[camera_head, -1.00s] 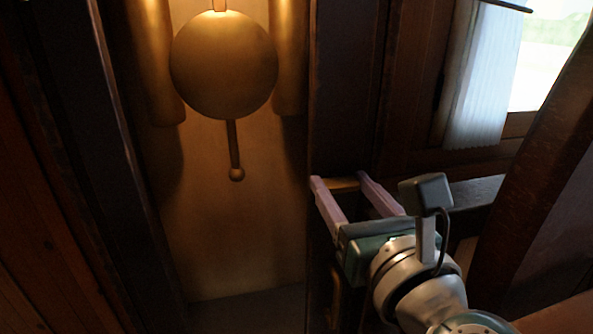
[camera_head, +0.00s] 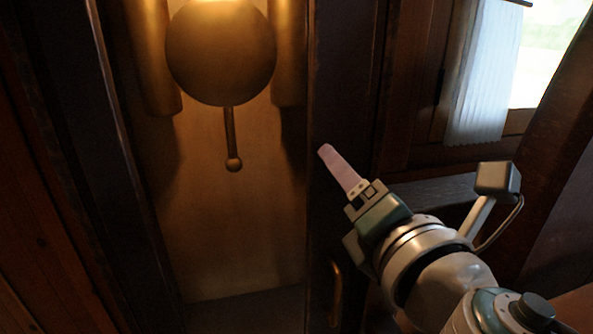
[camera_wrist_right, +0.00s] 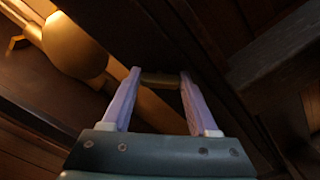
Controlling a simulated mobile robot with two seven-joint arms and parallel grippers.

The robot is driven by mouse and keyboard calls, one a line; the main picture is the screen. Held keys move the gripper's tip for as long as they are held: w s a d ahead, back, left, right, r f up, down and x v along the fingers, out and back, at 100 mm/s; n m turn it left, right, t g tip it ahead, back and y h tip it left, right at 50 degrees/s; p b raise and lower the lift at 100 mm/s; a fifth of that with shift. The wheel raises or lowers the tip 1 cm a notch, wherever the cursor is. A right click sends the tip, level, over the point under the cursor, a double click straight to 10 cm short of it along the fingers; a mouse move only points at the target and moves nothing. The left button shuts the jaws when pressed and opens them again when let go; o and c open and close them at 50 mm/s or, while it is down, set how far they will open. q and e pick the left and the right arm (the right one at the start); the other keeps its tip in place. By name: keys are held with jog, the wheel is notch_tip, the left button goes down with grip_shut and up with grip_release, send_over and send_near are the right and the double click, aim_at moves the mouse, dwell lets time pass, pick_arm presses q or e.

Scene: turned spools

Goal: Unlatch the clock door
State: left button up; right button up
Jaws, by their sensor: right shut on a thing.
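The clock door's dark wooden frame (camera_head: 343,100) runs down the middle of the head view, with the pendulum bob (camera_head: 220,52) visible to its left. My right gripper (camera_head: 325,150) is at this frame, turned so its two pink fingers overlap. In the right wrist view, my right gripper (camera_wrist_right: 160,77) has its fingertips on either side of a small brass latch (camera_wrist_right: 160,80) and is shut on it. The latch is hidden behind the fingers in the head view. My left gripper is not in view.
A curved brass handle (camera_head: 336,290) is on the frame below my right gripper. A window with a white curtain (camera_head: 483,80) is at the upper right. A dark wooden beam (camera_head: 560,110) slants along the right side. Brass weights (camera_head: 288,60) hang beside the pendulum.

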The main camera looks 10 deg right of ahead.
jog(key=m+b, duration=0.1)
jog(key=m, duration=0.7)
jog(key=shift+f+b, duration=0.15)
jog(key=shift+b, duration=0.15)
jog(key=shift+m, duration=0.3)
jog(key=o, duration=1.4)
jog(key=s, duration=0.3)
jog(key=s+b, duration=0.1)
jog(key=s, duration=0.6)
jog(key=shift+d, duration=0.25)
